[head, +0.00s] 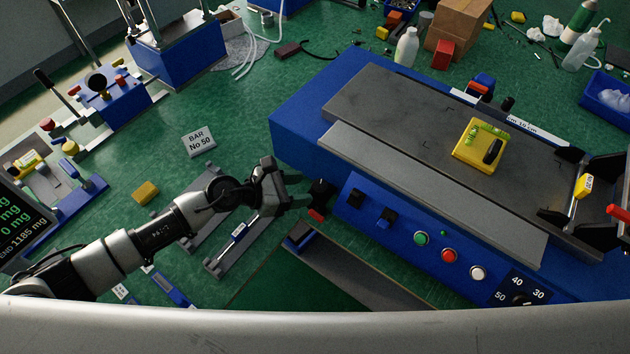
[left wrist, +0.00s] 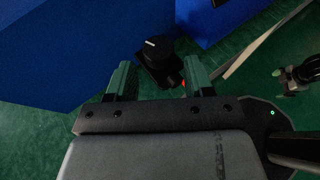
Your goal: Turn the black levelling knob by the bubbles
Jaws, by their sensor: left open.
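The black knob (head: 321,188) stands at the near left corner of the blue press bed (head: 300,115). In the left wrist view the knob (left wrist: 155,48) has a white line on its top and a black mount below. My left gripper (head: 296,192) is open and empty just left of the knob. In the left wrist view its two green fingers (left wrist: 159,72) point toward the knob, which shows between and beyond the tips. A yellow block (head: 473,150) with green bubble vials (head: 487,130) and a black piece on top sits on the grey plate. My right gripper is not in view.
Black switches, a green button (head: 421,238), a red button (head: 449,256) and a white button (head: 477,272) line the bed's front face. A small red piece (head: 316,215) is just below the knob.

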